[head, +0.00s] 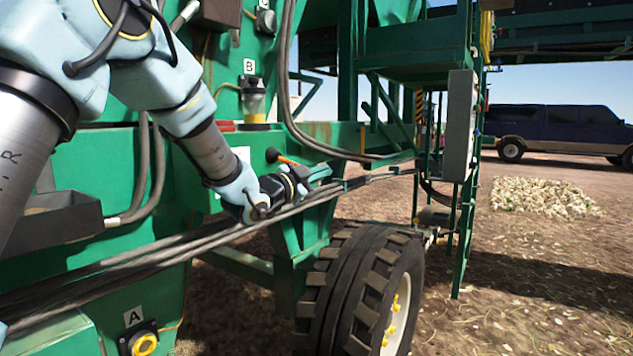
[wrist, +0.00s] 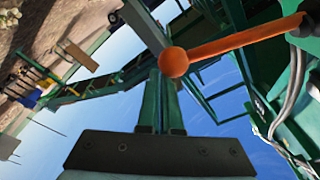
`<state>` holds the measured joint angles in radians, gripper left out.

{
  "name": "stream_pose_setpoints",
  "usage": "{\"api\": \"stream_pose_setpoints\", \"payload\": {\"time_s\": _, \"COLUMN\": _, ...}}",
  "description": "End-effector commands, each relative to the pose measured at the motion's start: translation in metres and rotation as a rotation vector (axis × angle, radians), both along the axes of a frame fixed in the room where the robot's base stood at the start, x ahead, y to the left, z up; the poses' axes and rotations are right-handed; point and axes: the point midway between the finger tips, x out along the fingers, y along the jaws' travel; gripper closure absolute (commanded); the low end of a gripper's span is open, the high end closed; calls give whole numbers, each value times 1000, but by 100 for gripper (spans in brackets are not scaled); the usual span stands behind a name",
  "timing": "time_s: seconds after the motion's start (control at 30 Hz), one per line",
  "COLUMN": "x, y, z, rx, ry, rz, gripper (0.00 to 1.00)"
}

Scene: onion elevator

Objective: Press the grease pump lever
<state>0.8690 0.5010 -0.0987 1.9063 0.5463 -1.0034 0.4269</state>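The orange lever (head: 288,161) runs from a dark round end on the green machine towards my gripper in the head view. Its other end is hidden there by the gripper. In the wrist view the lever (wrist: 235,43) comes in from the upper right and ends in an orange ball (wrist: 173,62). My gripper (wrist: 160,78) has its two green fingers close together, shut, with nothing seen between them. The ball overlaps the fingertips in that view; I cannot tell whether they touch. In the head view my gripper (head: 322,172) is beside the lever, in front of the machine.
A cup of yellowish grease (head: 253,103) sits under label B. Cables and hoses (head: 150,252) run along the machine below my arm. A large tyre (head: 352,290) stands below the gripper. A grey box (head: 460,125) and green frame stand right. Open ground lies beyond.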

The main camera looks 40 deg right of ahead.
Motion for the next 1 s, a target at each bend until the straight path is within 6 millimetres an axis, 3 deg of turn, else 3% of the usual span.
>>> {"api": "stream_pose_setpoints", "payload": {"time_s": 0.3, "x": -11, "y": 59, "z": -5, "rx": 0, "ry": -1, "rz": 2, "gripper": 100}}
{"api": "stream_pose_setpoints", "payload": {"time_s": 0.5, "x": -16, "y": 87, "z": -7, "rx": -2, "ry": -1, "rz": -1, "gripper": 100}}
{"api": "stream_pose_setpoints", "payload": {"time_s": 1.0, "x": -18, "y": 96, "z": -7, "rx": -3, "ry": -1, "rz": -1, "gripper": 100}}
